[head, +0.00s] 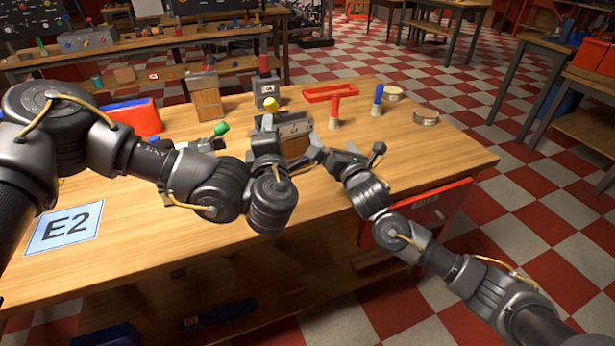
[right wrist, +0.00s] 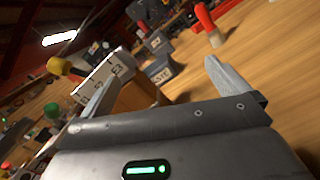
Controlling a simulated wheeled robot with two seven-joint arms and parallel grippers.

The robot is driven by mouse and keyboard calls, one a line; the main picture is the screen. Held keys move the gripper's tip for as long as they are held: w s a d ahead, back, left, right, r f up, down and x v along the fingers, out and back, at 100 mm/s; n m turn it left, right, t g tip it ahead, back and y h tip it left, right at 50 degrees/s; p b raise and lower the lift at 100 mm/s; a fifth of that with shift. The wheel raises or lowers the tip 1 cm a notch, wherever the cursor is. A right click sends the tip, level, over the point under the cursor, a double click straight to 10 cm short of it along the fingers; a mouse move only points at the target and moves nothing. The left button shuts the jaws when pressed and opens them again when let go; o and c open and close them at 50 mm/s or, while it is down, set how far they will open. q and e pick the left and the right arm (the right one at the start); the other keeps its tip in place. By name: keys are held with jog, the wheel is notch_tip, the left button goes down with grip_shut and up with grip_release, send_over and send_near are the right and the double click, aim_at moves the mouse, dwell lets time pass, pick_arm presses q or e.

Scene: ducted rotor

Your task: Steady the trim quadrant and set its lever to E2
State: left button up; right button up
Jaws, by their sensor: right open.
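The trim quadrant (head: 292,131) stands in the middle of the table, a box with a pale marked top plate and a wooden body. Its lever carries a yellow knob (head: 271,104). In the right wrist view the marked plate (right wrist: 108,78) and yellow knob (right wrist: 58,66) show at the left. My left gripper (head: 267,127) is at the quadrant's left side, just below the knob; its fingers are too small to read. My right gripper (head: 325,148) is open beside the quadrant's near right side, its fingers spread in the wrist view (right wrist: 160,72). A card (head: 66,229) reads E2.
A green-knobbed device (head: 221,128) is left of the quadrant. Behind stand a wooden box (head: 207,100), a grey block with a red top (head: 266,88) and a red tray (head: 330,92). Red (head: 334,112) and blue (head: 377,100) handled items stand right. The table's front right is clear.

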aim_at(291, 154)
jog(key=s+a+f+n, duration=0.2)
jog(key=s+a+f+n+g+y, duration=0.1)
jog(key=a+n, duration=0.1)
jog(key=a, duration=0.1)
jog(key=s+a+f+n+y, duration=0.1)
jog(key=s+a+f+n, duration=0.1)
jog(key=shift+s+a+f+n+g, duration=0.25)
jog(key=shift+s+f+n+g, duration=0.05)
jog(key=shift+s, duration=0.05)
jog(key=x, duration=1.1)
jog(key=shift+d, duration=0.1)
jog(key=c, duration=1.1)
jog(key=shift+o, duration=0.2)
